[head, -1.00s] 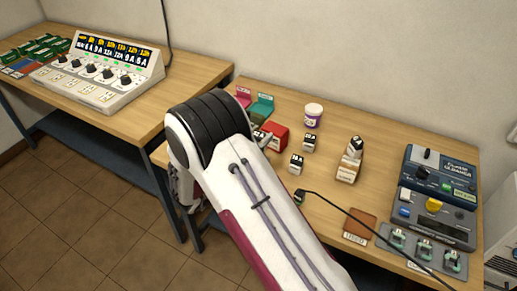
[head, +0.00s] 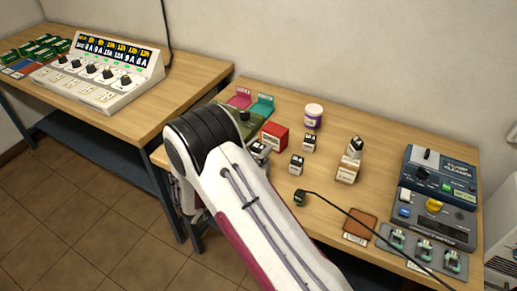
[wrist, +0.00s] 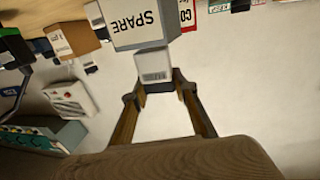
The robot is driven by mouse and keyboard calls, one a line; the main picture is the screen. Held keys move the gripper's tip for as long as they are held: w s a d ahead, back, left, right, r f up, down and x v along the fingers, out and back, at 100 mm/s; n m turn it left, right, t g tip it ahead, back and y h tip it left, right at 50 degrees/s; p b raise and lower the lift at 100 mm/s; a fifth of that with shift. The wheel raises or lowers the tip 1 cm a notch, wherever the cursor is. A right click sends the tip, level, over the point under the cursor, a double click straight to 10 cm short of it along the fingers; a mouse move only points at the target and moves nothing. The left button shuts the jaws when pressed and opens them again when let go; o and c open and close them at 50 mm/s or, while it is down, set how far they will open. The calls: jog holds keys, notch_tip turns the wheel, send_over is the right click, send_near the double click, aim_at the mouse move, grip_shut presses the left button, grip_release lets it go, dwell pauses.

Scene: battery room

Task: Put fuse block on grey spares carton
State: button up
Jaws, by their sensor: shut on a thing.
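In the wrist view, my gripper (wrist: 160,88) is shut on a small pale block with a barcode label (wrist: 153,65), which appears to be the fuse block. The grey spares carton (wrist: 140,27), marked "SPARE", lies just beyond the block in that view. The block's image meets the carton's edge; I cannot tell whether they touch. In the head view my arm hides the gripper, and I cannot make out the carton there.
A red box (head: 275,135) stands beside my arm. Small black-and-white blocks (head: 297,164) stand on the table, with one more on a cardboard box (head: 347,171). A purple-labelled tub (head: 313,116) stands behind. A black cable (head: 345,209) crosses the front right.

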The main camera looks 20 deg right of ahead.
jog(key=shift+f, duration=0.25)
jog(key=o, duration=1.2)
jog(key=shift+c, duration=0.2)
jog(key=shift+r, duration=0.15)
jog(key=v, duration=1.2)
